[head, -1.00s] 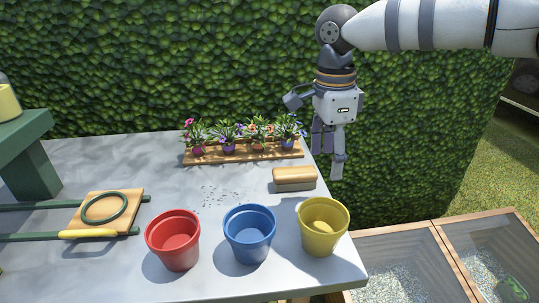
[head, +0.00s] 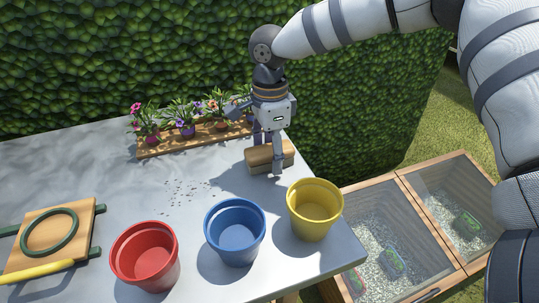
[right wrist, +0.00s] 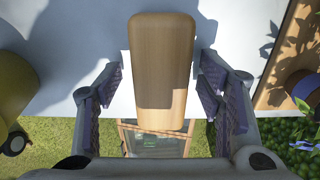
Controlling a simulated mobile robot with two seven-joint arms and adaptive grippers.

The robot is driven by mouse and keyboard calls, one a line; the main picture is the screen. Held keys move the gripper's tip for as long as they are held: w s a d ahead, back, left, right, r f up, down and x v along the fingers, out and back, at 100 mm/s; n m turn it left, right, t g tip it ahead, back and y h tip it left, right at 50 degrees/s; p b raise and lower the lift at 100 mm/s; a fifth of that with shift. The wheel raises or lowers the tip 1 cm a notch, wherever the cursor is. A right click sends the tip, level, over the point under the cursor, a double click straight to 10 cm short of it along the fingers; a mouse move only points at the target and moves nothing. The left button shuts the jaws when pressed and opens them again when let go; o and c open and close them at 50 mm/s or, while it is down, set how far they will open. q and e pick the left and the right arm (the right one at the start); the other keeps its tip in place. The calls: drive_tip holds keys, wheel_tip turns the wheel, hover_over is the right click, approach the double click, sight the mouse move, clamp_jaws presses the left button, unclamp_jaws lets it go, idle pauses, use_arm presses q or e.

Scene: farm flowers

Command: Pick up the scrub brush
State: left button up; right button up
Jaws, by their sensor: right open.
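The scrub brush (head: 259,160) has a tan wooden block top and lies on the grey table near its right edge. My right gripper (head: 268,160) is over it in the head view, with its fingers reaching down at the brush. In the right wrist view the brush (right wrist: 162,65) stands between the two open fingers (right wrist: 165,95), with a gap on either side. I cannot tell how far down along its sides the fingers reach. My left gripper does not show.
A wooden tray (head: 160,149) of potted flowers lies just behind the brush. Red (head: 145,262), blue (head: 235,238) and yellow (head: 314,213) pots stand along the front. Dark crumbs (head: 185,190) lie left of the brush. Wooden-framed bins (head: 400,183) stand beyond the table's right edge.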

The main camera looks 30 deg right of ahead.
sight(269, 148)
drive_tip(key=c, duration=1.3)
wheel_tip(269, 148, up, 4)
drive_tip(key=shift+w+a+f, duration=0.1)
drive_tip(key=shift+f, duration=0.1)
drive_tip(key=s+a+r, duration=0.2)
drive_tip(key=a+r, duration=0.1)
drive_tip(key=s+a+r+p, duration=0.1)
drive_tip(key=s+a+r, duration=0.2)
drive_tip(key=a, duration=0.1)
drive_tip(key=s+a+r+p, duration=0.1)
drive_tip(key=s+a+r, duration=0.2)
drive_tip(key=a, duration=0.1)
drive_tip(key=shift+a+r, duration=0.15)
drive_tip(key=shift+a, duration=0.05)
drive_tip(key=o, duration=0.7)
drive_tip(key=shift+c, duration=0.2)
drive_tip(key=c, duration=0.5)
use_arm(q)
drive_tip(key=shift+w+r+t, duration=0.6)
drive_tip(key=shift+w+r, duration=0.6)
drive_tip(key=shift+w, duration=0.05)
